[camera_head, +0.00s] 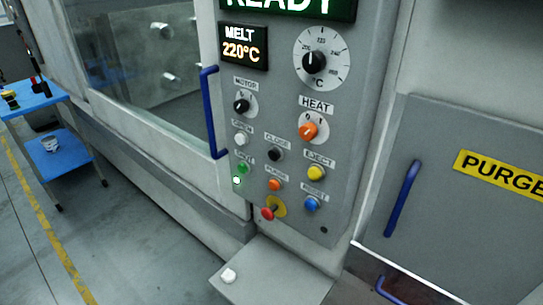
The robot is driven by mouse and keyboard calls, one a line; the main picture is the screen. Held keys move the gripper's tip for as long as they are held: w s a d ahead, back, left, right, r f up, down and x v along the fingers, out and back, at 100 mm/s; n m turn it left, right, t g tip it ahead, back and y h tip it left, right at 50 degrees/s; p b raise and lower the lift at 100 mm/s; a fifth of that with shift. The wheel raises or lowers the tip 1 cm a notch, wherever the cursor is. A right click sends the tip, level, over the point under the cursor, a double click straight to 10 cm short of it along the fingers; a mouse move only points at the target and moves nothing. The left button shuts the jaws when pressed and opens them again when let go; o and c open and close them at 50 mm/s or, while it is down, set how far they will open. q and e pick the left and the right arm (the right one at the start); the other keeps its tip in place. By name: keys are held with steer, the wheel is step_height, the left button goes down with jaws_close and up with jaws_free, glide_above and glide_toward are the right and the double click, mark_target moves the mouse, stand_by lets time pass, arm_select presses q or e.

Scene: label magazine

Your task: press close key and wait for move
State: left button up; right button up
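The close key (275,155) is a dark round button under a CLOSE label, in the middle of the grey control panel (340,190). Nothing covers it. A white open key (241,138) is to its left, and a yellow eject key (315,173) is to its right. The display above reads READY (290,5), cut off at the top. A second display reads MELT 220°C (243,47). Behind the window (150,60), metal mould parts show dimly. Neither of my grippers is in view.
A blue door handle (211,112) stands out just left of the panel. A grey ledge (270,275) with a small white object (228,276) juts out below. A PURGE cabinet (460,200) is at right, a blue cart (40,150) at left. The floor at lower left is clear.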

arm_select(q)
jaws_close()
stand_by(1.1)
